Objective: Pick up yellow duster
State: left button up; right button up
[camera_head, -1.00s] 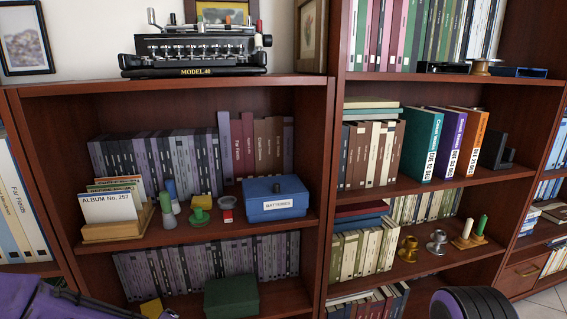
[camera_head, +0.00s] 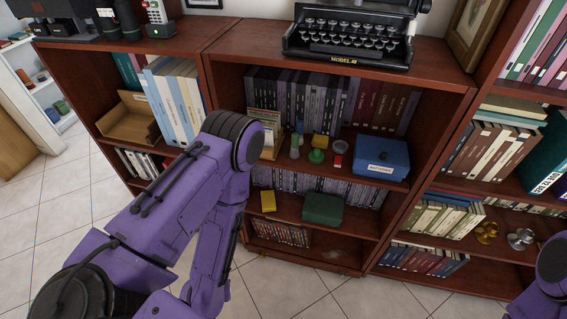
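Two small yellow things show, and I cannot tell which is the yellow duster. One yellow block (camera_head: 268,201) lies on the lower shelf, left of a dark green box. The other yellow thing (camera_head: 321,141) stands on the shelf above, behind a green stamp-like object. Neither is held. My purple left arm reaches in from the left, its bent joint in front of the bookcase's left side, and its gripper is not in view. Only a piece of my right arm shows at the right edge; its gripper is not in view.
A dark green box (camera_head: 323,209) sits beside the lower yellow block. A blue box (camera_head: 381,158), a red-and-white item (camera_head: 339,153) and a card holder (camera_head: 265,134) share the shelf above. A typewriter (camera_head: 349,39) stands on top. Tiled floor (camera_head: 310,296) is open in front.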

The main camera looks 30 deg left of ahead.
aim_at(268, 197)
jog(key=u, duration=3.25)
jog(key=i, duration=1.2)
jog(key=z, duration=2.45)
jog(key=i, duration=0.5)
jog(key=u, duration=0.1)
